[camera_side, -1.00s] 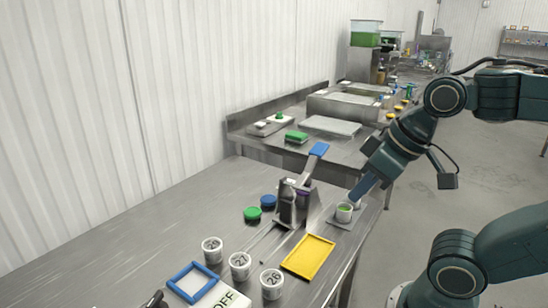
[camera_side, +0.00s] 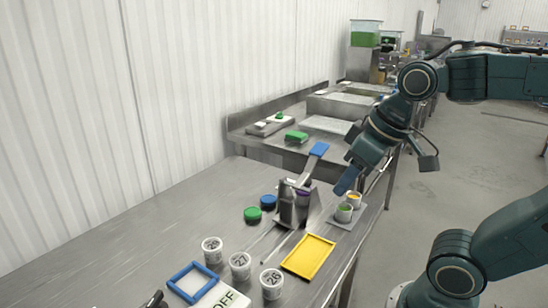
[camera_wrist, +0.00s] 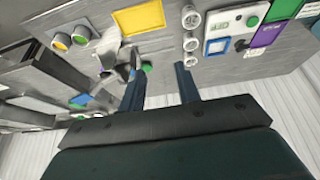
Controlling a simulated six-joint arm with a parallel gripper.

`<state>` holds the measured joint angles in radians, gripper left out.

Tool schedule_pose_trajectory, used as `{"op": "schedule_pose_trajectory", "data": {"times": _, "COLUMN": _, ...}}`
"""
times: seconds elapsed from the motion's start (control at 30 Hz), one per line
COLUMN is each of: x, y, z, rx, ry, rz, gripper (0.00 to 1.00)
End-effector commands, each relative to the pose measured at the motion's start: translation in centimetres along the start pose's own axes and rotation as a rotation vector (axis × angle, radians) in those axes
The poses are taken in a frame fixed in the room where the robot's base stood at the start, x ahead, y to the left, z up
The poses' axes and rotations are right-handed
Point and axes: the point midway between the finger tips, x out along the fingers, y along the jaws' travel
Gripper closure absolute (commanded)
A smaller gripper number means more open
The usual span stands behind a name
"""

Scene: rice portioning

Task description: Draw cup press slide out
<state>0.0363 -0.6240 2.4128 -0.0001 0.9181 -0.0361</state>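A steel press (camera_side: 294,207) stands on the table, its raised lever ending in a blue handle (camera_side: 319,149). Two white cups stand on a pale plate (camera_side: 341,225) right of the press: one with green contents (camera_side: 344,213) and one with yellow-orange contents (camera_side: 354,201). In the wrist view, the green cup (camera_wrist: 61,43) and yellow cup (camera_wrist: 81,36) are at the upper left, outside my fingers. My gripper (camera_wrist: 160,88) is open and empty. In the side view my gripper (camera_side: 344,186) is just above and left of the cups. The press (camera_wrist: 117,58) partly shows beside a finger.
Several numbered white cups, including one marked 26 (camera_side: 271,283), stand in front. A yellow tray (camera_side: 308,257), blue frame (camera_side: 192,283) and OFF panel (camera_side: 223,300) lie nearby. The table's left is clear.

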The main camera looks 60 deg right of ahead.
Motion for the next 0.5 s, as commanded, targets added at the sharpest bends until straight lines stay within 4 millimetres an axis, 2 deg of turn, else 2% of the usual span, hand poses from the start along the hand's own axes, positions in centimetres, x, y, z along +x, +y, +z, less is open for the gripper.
{"op": "schedule_pose_trajectory", "data": {"times": 0.27, "x": 1.6, "y": 1.7, "z": -4.5, "rx": -0.001, "ry": -0.096, "rz": 0.016, "gripper": 0.67}}
{"op": "schedule_pose_trajectory", "data": {"times": 0.5, "x": 3.9, "y": 3.6, "z": -8.0, "rx": -0.004, "ry": -0.176, "rz": 0.022, "gripper": 0.67}}
